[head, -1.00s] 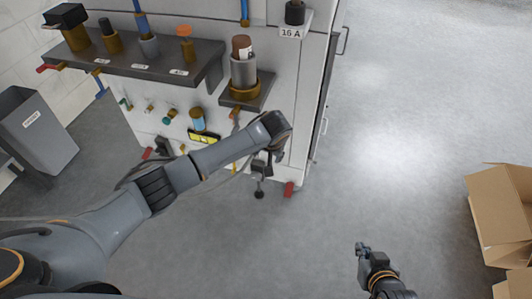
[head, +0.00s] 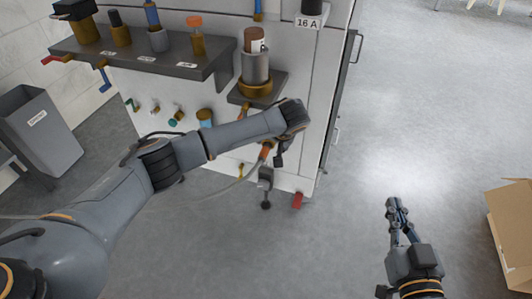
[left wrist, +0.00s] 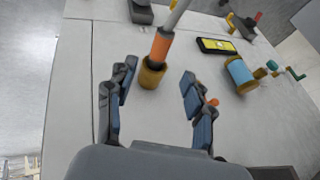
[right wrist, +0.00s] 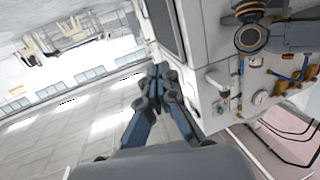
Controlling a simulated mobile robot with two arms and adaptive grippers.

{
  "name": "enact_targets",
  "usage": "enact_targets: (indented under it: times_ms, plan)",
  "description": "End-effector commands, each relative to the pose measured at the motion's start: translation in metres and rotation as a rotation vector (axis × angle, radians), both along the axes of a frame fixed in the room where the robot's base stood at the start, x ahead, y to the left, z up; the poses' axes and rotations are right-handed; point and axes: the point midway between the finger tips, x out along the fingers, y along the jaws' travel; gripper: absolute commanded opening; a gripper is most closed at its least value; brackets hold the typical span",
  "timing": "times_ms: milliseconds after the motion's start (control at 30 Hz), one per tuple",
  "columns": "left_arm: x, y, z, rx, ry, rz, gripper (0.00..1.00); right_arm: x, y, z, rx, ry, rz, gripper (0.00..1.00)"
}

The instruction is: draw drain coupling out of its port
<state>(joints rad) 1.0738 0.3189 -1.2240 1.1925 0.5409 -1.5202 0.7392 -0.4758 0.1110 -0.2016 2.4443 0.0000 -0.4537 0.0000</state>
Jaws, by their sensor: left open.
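The drain coupling (left wrist: 160,47) appears to be the orange sleeve with a pale hose at its outer end, sitting in a brass port (left wrist: 152,75) on the white panel. The orange sleeve also shows in the head view (head: 265,152), beside my left wrist. My left gripper (left wrist: 158,71) is open, its fingers on either side of the coupling and port, with gaps visible on both sides. Whether its tips reach the coupling's depth is unclear. In the head view my left forearm hides part of the panel. My right gripper (right wrist: 157,70) is empty, fingertips together, away from the panel.
A blue-banded brass fitting (left wrist: 240,74) and a black-and-yellow device (left wrist: 215,46) are near the coupling. A grey shelf (head: 140,65) with several fittings juts out above. A grey bin (head: 40,130) stands left, a cardboard box (head: 510,230) right. Floor between is clear.

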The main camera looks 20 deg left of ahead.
Motion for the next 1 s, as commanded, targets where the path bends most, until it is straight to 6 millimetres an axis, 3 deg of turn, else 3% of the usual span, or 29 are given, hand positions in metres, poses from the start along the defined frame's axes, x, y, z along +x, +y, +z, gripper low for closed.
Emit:
enact_targets:
  times_ms: [267, 600, 800, 1000]
  plan:
    - [0.012, 0.010, -0.029, 0.000, 0.001, 0.000, 0.52, -0.001, 0.008, 0.051, 0.076, -0.288, 0.018, 0.00]
    - [0.024, 0.020, -0.056, 0.000, 0.001, 0.000, 0.52, -0.025, 0.010, 0.108, 0.170, -0.630, 0.037, 0.00]
    - [0.029, 0.024, -0.066, 0.000, 0.000, -0.001, 0.52, -0.041, 0.008, 0.129, 0.211, -0.771, 0.044, 0.00]
    - [0.031, 0.026, -0.069, -0.001, 0.000, -0.001, 0.52, -0.049, 0.007, 0.137, 0.228, -0.829, 0.046, 0.00]
